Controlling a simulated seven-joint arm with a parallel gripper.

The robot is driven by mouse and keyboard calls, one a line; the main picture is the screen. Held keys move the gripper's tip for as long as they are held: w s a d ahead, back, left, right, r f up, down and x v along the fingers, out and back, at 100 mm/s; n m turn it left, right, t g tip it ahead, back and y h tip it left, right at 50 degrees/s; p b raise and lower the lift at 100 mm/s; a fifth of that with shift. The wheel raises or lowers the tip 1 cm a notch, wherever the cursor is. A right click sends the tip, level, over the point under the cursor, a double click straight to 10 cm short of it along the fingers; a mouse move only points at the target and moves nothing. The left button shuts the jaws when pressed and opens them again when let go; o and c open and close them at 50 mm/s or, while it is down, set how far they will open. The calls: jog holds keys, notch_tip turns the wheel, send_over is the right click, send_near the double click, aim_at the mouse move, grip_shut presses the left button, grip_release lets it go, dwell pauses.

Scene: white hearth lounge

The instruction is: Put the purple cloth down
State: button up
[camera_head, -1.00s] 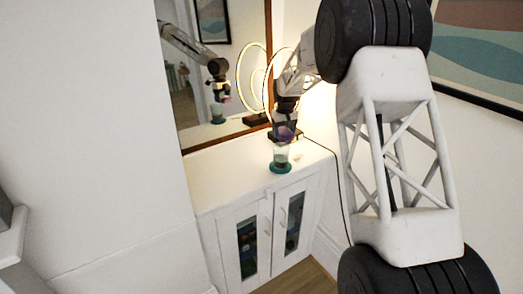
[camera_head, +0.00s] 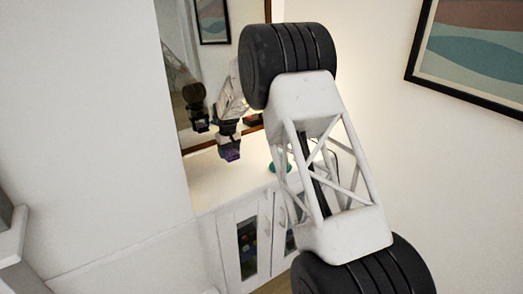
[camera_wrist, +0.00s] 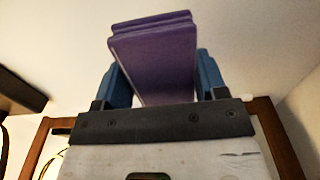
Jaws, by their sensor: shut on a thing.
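The purple cloth (camera_wrist: 155,62) looks like a folded, flat-faced block. It sits between the two blue fingers of my gripper (camera_wrist: 162,78), which is shut on it in the wrist view. In the head view the cloth (camera_head: 231,156) hangs at the lower end of my gripper (camera_head: 229,146), in front of the mirror and seemingly above the white cabinet top (camera_head: 210,182). The exact gap between the cloth and the cabinet top is hard to tell.
A teal round base (camera_head: 273,167) shows on the cabinet top, right of my gripper, mostly hidden by my arm. A wood-framed mirror (camera_head: 233,20) stands behind. A framed picture (camera_head: 480,60) hangs at right. The cabinet top's left part looks clear.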

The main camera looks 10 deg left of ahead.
jog(key=shift+f, duration=0.1)
dwell(0.3)
send_over(261, 149)
jog(key=shift+d, duration=0.15)
dwell(0.5)
jog(key=shift+f, duration=0.1)
jog(key=shift+f, duration=1.65)
jog(key=shift+f, duration=0.1)
jog(key=o, duration=0.9)
jog(key=shift+c, duration=0.2)
notch_tip(261, 149, up, 12)
